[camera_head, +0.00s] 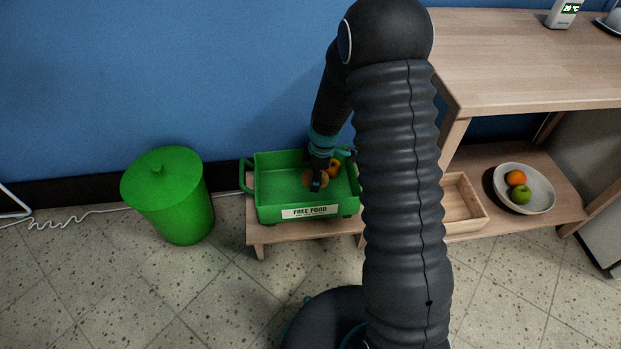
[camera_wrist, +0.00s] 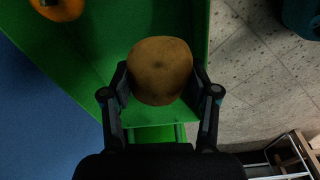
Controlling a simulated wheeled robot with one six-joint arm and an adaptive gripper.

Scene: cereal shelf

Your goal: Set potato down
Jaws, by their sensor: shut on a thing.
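My gripper (camera_head: 318,181) is shut on a brown potato (camera_head: 308,179), inside the outline of a green crate (camera_head: 262,192) labelled "FREE FOOD". In the wrist view the potato (camera_wrist: 160,70) sits between the two fingers of my gripper (camera_wrist: 160,88), with the crate's green floor (camera_wrist: 100,50) and side wall behind it. I cannot tell whether the potato touches the crate floor. An orange fruit (camera_head: 334,168) lies in the crate beside my gripper; it also shows at the top left of the wrist view (camera_wrist: 58,8). My arm hides the area right of the crate.
The crate stands on a low wooden shelf (camera_head: 256,233). A green lidded bin (camera_head: 180,205) stands left of it. To the right are an empty-looking wooden tray (camera_head: 462,205) and a bowl (camera_head: 541,191) with an orange and a green apple. A wooden tabletop (camera_head: 520,60) overhangs the right side.

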